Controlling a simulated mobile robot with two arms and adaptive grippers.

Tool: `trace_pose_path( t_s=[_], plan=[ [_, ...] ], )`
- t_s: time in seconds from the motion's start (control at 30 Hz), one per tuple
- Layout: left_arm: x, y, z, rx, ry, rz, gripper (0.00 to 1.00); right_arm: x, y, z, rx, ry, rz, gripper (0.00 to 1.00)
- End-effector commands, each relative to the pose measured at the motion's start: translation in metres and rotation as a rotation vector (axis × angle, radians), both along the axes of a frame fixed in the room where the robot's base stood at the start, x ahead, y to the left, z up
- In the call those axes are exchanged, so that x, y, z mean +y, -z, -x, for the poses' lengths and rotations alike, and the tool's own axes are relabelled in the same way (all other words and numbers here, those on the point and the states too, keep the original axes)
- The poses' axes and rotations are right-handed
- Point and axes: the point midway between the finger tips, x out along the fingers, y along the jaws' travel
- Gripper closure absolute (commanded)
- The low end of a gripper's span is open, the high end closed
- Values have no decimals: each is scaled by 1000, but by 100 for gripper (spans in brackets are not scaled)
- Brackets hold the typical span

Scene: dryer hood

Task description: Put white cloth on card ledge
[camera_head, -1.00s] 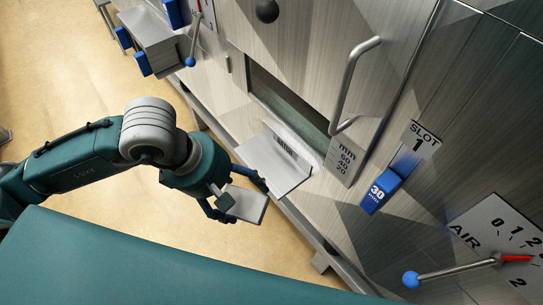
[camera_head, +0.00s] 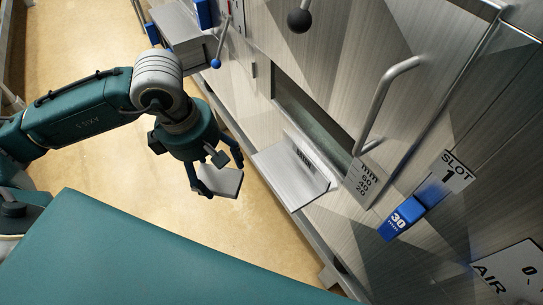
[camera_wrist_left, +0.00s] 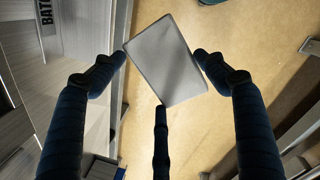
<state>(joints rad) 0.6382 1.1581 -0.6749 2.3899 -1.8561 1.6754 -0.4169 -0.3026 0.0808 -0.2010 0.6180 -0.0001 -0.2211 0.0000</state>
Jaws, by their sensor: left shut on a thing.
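The white cloth (camera_head: 222,183) looks like a flat, pale grey-white rectangle. My left gripper (camera_head: 220,172) is shut on it and holds it above the floor, left of the ledge and apart from it. In the left wrist view the cloth (camera_wrist_left: 166,62) sits tilted between two dark fingertips, with a third finger below its lower edge. A metal ledge (camera_head: 283,178) with a BATCH label juts out from the machine front below a long opening; I take it as the card ledge. Its top looks bare. My right gripper is not in view.
Above the ledge are a tall bar handle (camera_head: 381,108) and a dark round knob (camera_head: 299,20). A blue 30 block (camera_head: 401,219) sits below the SLOT 1 sign (camera_head: 446,176). A grey box (camera_head: 183,38) stands at the upper left. Tan floor (camera_head: 95,160) lies open below the arm.

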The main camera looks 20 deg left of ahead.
Motion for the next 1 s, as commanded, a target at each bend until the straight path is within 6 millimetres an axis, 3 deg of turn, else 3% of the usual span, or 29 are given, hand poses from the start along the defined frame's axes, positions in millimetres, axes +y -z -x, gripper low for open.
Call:
trace_pose_path(
  t_s=[0.03, 0.6, 0.7, 1.0],
  plan=[
    [-9, -5, -9, 0, 3, 7, 48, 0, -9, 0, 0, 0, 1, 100],
    [-90, -4, -112, 1, 1, 1, 48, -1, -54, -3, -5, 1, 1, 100],
    [-86, 17, -108, 6, -1, -2, 48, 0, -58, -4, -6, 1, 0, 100],
    [-86, 48, -108, 6, -2, -1, 48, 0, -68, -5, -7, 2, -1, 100]
  ],
)
